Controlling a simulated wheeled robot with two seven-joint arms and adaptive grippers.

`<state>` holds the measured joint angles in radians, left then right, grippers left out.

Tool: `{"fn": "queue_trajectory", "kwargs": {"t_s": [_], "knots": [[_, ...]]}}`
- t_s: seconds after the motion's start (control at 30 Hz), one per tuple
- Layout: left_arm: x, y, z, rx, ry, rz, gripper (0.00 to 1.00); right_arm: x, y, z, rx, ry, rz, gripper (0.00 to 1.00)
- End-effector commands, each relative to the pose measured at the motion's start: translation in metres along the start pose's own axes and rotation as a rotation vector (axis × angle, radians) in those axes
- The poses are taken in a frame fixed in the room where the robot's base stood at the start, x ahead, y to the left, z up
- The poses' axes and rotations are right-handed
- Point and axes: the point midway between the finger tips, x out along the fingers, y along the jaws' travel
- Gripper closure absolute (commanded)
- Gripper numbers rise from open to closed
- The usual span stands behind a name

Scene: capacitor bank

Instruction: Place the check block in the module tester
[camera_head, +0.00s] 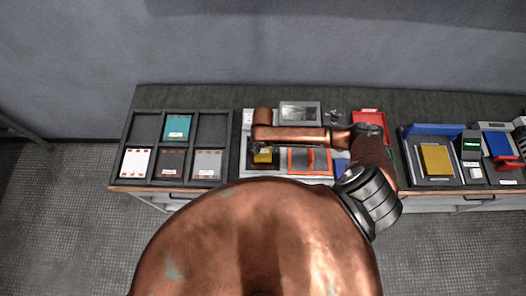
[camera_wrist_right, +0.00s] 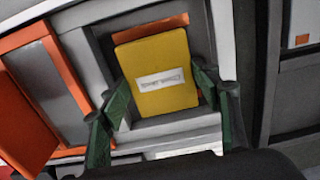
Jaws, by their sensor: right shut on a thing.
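The check block (camera_wrist_right: 158,72) is a yellow slab with a white label, seen in the right wrist view between the green fingers of my right gripper (camera_wrist_right: 164,104). My right gripper is shut on it. The block is at or over a dark square recess in a light grey frame (camera_wrist_right: 188,128), which appears to be the module tester. I cannot tell whether it rests on the bottom. In the head view the yellow check block (camera_head: 263,156) shows partly below my right arm, which hides much of the tester. My left gripper is not in view.
Beside the recess is an orange-framed panel with a handle (camera_head: 310,159). A dark compartment tray (camera_head: 145,128) with several modules lies left. A red bin (camera_head: 369,118) stands behind my arm. Another yellow slab (camera_head: 437,160) sits on a fixture at right.

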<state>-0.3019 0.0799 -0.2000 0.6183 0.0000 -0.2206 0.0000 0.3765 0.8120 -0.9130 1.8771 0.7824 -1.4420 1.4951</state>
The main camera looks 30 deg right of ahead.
Motion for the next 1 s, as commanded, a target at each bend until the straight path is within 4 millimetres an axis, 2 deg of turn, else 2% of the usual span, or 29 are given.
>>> {"fn": "queue_trajectory", "kwargs": {"t_s": [0.13,0.33,0.77,0.8,1.0], "knots": [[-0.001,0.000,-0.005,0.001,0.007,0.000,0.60,0.009,0.000,-0.009,0.001,0.001,0.000,0.78],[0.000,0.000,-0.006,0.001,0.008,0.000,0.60,0.035,0.000,-0.008,0.000,0.000,0.000,0.78],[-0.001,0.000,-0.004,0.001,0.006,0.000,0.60,0.041,0.000,-0.007,0.000,0.001,-0.002,0.78],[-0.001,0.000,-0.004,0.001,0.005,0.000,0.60,0.041,0.000,-0.007,0.000,0.001,-0.001,0.40],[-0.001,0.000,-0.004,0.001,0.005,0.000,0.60,0.041,0.000,-0.007,0.000,0.000,-0.001,0.26]]}}
